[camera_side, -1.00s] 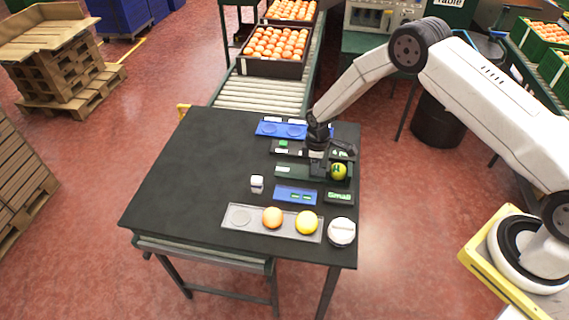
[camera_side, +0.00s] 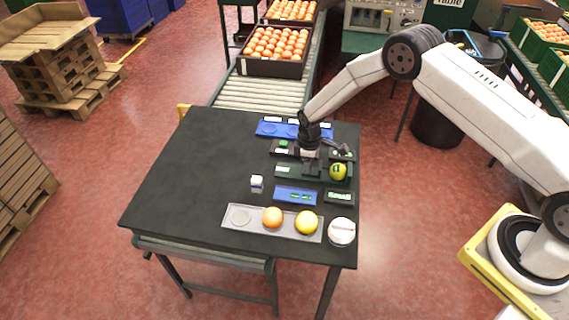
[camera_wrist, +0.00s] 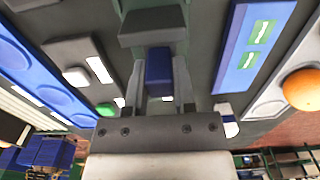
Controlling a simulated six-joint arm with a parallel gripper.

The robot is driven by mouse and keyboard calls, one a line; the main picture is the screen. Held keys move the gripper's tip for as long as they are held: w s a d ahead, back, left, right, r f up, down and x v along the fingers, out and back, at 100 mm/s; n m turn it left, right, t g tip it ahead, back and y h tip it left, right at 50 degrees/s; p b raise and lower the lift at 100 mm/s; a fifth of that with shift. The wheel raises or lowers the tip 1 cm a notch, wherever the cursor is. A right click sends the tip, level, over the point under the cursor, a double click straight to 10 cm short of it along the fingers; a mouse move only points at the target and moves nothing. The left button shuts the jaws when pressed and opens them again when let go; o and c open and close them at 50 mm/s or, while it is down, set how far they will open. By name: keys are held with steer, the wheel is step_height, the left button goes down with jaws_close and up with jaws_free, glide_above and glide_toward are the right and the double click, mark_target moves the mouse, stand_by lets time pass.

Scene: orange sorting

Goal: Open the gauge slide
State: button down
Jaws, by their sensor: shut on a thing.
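The gauge (camera_side: 284,171) is a long dark green unit on the black table in the side view. My gripper (camera_side: 310,166) is down over the gauge's middle, left of the fruit. In the wrist view my gripper (camera_wrist: 160,85) is shut, its two fingers on either side of a small blue block (camera_wrist: 158,66), which looks like the slide's handle. A dark grey bar (camera_wrist: 153,24) lies just beyond the block. My gripper hides part of the gauge, so how far the slide is open cannot be told.
A blue panel (camera_side: 295,195) and a small dark sign (camera_side: 340,196) lie in front. A clear tray (camera_side: 257,229) holds an orange and a yellow fruit. A blue tray (camera_side: 268,128) lies behind. A white cube (camera_side: 257,183) stands at left. The table's left side is clear.

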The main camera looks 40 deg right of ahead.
mark_target(294, 171)
steer(key=shift+w+a, duration=1.35)
steer(key=shift+w, duration=0.05)
steer(key=shift+c, duration=2.2)
jaws_free()
steer(key=shift+r, duration=0.1)
step_height(294, 171, up, 8)
steer(key=shift+f, duration=0.2)
steer(key=shift+r, duration=0.1)
